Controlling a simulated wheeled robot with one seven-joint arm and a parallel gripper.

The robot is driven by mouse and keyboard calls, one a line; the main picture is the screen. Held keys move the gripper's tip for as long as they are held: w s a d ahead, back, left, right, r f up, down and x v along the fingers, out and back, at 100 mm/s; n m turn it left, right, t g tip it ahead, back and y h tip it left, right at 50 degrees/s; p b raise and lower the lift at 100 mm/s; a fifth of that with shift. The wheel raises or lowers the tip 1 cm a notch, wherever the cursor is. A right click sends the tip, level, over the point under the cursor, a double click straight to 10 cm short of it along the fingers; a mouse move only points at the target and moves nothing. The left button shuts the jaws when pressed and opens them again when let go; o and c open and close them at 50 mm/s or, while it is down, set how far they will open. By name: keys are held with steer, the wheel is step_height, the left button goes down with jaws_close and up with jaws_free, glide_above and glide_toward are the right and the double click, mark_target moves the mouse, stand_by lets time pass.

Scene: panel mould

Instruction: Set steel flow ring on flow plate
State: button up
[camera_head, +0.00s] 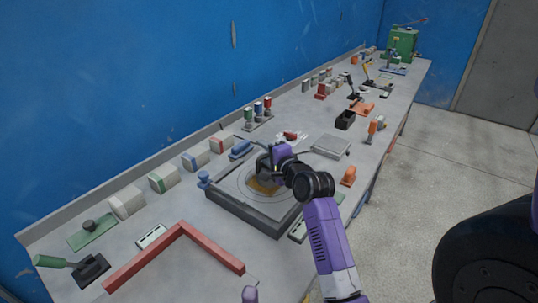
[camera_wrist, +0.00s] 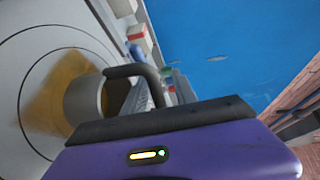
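The flow plate (camera_head: 227,188) is a grey square slab with circles on its top, on the bench at centre. Its light top with dark circles and an orange-brown patch also fills the left of the wrist view (camera_wrist: 30,60). A grey, hollow, cylinder-like piece, which looks like the steel flow ring (camera_wrist: 83,100), shows over that patch. A dark curved bar reaches its upper rim. I cannot tell whether the ring touches the plate. My gripper (camera_head: 266,168) is low over the plate's middle, at the ring. Its fingertips and any grip are largely hidden.
A red angle-shaped bar (camera_head: 180,228) lies in front left of the plate. Several pale boxes (camera_head: 163,179) line the back edge. A grey flat slab (camera_head: 331,146) and a small orange item (camera_head: 348,176) lie to the right. A blue wall stands behind.

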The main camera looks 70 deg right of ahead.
steer(key=b+v, duration=0.1)
steer(key=v, duration=1.1)
